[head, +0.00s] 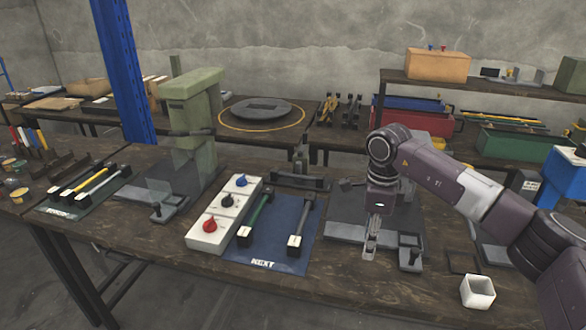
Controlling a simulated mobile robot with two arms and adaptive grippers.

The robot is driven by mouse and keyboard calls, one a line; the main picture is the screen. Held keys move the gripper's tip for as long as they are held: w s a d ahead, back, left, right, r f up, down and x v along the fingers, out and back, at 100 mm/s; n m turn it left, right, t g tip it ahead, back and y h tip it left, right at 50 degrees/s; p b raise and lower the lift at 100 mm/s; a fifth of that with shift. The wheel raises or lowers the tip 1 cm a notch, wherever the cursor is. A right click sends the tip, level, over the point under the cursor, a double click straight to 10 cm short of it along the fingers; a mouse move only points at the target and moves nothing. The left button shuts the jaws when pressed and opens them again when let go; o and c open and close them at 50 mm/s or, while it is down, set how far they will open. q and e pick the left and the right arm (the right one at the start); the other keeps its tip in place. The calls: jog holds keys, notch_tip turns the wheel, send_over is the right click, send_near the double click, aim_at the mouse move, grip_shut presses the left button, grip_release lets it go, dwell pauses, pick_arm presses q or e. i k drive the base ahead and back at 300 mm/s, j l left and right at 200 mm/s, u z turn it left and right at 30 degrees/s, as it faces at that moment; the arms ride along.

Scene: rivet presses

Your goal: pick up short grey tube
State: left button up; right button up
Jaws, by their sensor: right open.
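A short grey tube (302,222) lies at the right side of the blue mat (270,246), with dark holders at its two ends. A longer green tube (258,214) lies to its left on the same mat. My right gripper (370,248) points down over the front of a grey press base, to the right of the blue mat. It is open, apart from the grey tube, and nothing shows between its fingers. My left gripper is not in view.
A white control box with blue, black and red knobs (222,215) stands left of the mat. A green press (192,120) rises farther left. A white square cup (477,291) stands at the front right. A dark mat (85,200) at left holds more tubes.

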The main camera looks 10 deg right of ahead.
aim_at(275, 173)
jog(key=i, duration=1.35)
